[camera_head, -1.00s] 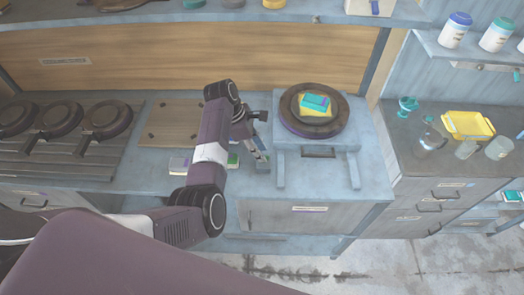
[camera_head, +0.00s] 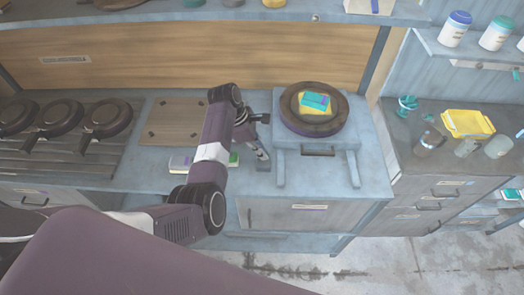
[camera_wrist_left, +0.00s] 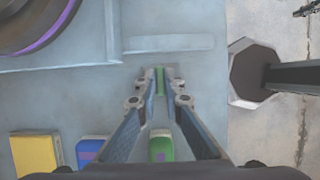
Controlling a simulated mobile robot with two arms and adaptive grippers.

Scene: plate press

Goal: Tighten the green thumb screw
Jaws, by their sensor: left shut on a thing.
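My left gripper (camera_wrist_left: 160,84) is shut on a small green piece, which I take for the green thumb screw (camera_wrist_left: 160,76). Only a narrow green strip of it shows between the fingertips in the left wrist view. In the head view the left gripper (camera_head: 263,158) is low at the bench front, just left of the stand's left leg, and the screw is hidden there. My right gripper is not in view.
A grey stand (camera_head: 350,132) carries a round dark plate (camera_head: 341,118) with teal and yellow blocks (camera_head: 314,103). Yellow (camera_wrist_left: 36,155), blue-purple (camera_wrist_left: 90,150) and green (camera_wrist_left: 161,148) blocks lie near the fingers. Dark pans (camera_head: 105,118) stand left, a wooden board (camera_head: 175,122) behind.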

